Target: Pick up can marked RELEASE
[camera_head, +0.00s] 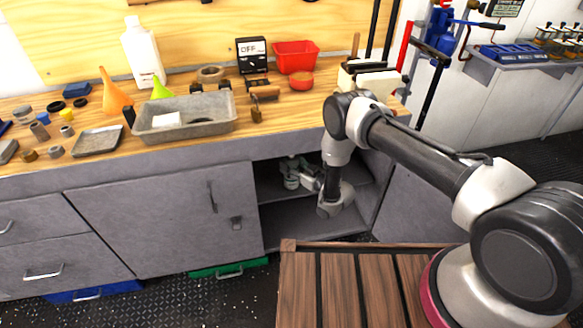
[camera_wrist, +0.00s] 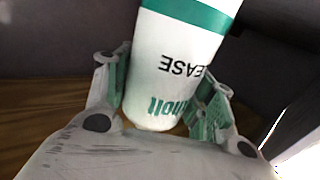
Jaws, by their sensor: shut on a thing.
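The can (camera_wrist: 175,65) is white with green bands, and dark letters ending in "EASE" show upside down on it in the wrist view. It stands between the two fingers of my gripper (camera_wrist: 160,95), which is shut on it. In the head view my gripper (camera_head: 292,172) reaches into the open compartment of the grey cabinet (camera_head: 315,215). The can cannot be made out clearly there. In the wrist view a brown wooden surface shows below the can; whether the can touches it cannot be told.
The cabinet's shelf and side walls close in around my gripper. Above is the wooden worktop (camera_head: 190,138) with a metal tray (camera_head: 184,118), a white bottle (camera_head: 143,52), funnels and a red bin (camera_head: 296,57). A closed grey door (camera_head: 165,220) is left of the opening.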

